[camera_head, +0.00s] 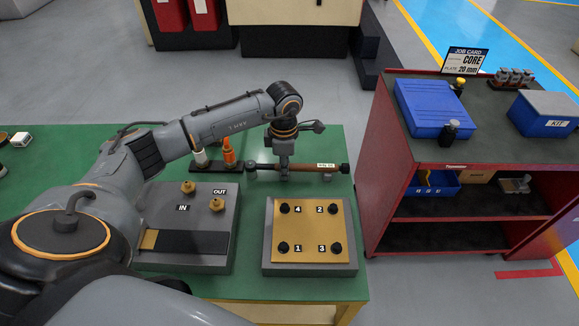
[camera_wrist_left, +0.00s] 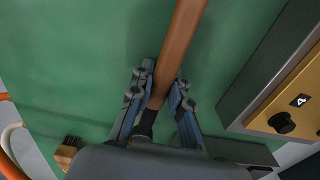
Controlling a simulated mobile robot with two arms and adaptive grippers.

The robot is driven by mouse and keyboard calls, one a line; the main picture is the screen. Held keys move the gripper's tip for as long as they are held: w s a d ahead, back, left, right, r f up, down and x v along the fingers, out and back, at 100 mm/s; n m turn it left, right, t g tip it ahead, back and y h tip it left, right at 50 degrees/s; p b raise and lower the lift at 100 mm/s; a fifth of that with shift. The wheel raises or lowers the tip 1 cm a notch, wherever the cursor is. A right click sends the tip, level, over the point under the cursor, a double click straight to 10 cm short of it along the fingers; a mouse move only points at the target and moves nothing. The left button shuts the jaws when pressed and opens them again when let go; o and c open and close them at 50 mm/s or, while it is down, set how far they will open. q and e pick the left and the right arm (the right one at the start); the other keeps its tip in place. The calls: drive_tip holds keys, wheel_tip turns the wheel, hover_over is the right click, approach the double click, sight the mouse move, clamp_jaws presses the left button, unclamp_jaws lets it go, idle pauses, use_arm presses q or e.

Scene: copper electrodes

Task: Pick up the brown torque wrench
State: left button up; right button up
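The brown torque wrench (camera_head: 306,169) lies left to right near the back right of the green table, with dark ends and a small white label near its right end. My left gripper (camera_head: 284,178) points down over its middle. In the left wrist view the brown shaft (camera_wrist_left: 178,45) runs between the two fingers (camera_wrist_left: 163,82), which sit close against it on both sides. The shaft's dark part runs under the palm. I cannot tell whether the wrench is lifted off the table. My right gripper is not in view.
A gold plate with numbered black knobs (camera_head: 311,237) stands in front of the wrench. A grey IN/OUT box (camera_head: 218,225) is front left. An orange bottle and a white one (camera_head: 228,151) stand left of the wrench. A red cart (camera_head: 379,160) is to the right, beyond a gap.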

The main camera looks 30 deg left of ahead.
use_arm(q)
clamp_jaws()
drive_tip(key=shift+w, duration=0.1)
drive_tip(key=shift+r, duration=0.1)
drive_tip(key=shift+r+b, duration=0.5)
drive_tip(key=shift+b, duration=0.05)
drive_tip(key=s+d+r+b, duration=0.1)
drive_tip(key=s+r+b, duration=0.4)
drive_tip(key=s+r, duration=0.7)
drive_tip(key=shift+s+d, duration=0.2)
drive_tip(key=shift+s, duration=0.85)
